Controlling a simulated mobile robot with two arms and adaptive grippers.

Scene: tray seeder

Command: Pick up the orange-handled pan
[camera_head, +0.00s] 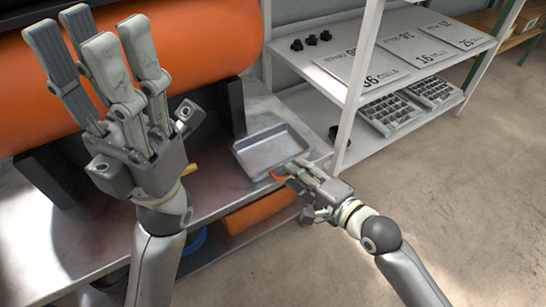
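The pan (262,153) is a shallow grey metal rectangle at the table's right end, in front of the large orange cylinder. A short piece of its orange handle (277,176) shows at the pan's near right corner. My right gripper (293,169) is right at this handle, with its fingers over or against it. The fingers hide most of the handle, so I cannot tell whether they are closed around it. My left gripper (95,40) is raised at the left, in front of the cylinder, with its fingers extended, open and empty.
A large orange cylinder (200,45) on dark supports stands over the metal table (75,245). An orange object (258,212) lies on the lower shelf. To the right, a white shelving unit (356,85) holds labelled plates (400,47) and cell trays (390,113). The floor at right is clear.

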